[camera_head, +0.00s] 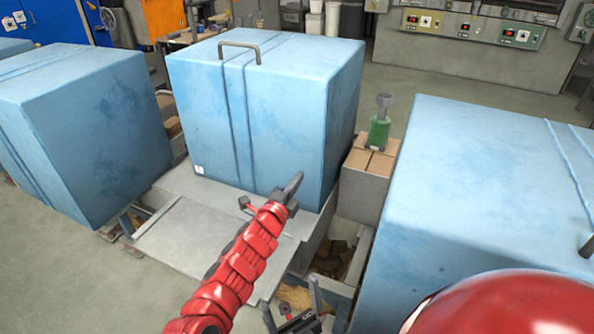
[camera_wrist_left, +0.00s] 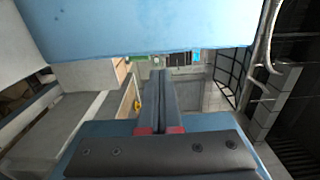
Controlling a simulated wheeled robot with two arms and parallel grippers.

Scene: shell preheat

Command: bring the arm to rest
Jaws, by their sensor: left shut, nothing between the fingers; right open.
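My left arm, red and segmented, reaches up from the bottom of the head view. Its left gripper (camera_head: 293,184) is shut and empty, in front of the lower edge of the middle blue box (camera_head: 275,105). In the left wrist view the dark fingers of this gripper (camera_wrist_left: 159,78) lie together with nothing between them. A blue surface fills the top of that view. My right gripper (camera_head: 292,306) is low at the bottom edge of the head view, its fingers apart and empty; most of its arm is out of sight.
A large blue box (camera_head: 85,130) stands at the left and another (camera_head: 490,190) at the right. A green tool (camera_head: 379,133) stands on a brick-topped block (camera_head: 371,163). A pale metal shelf (camera_head: 190,245) lies before the middle box. Control panels (camera_head: 470,28) line the back.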

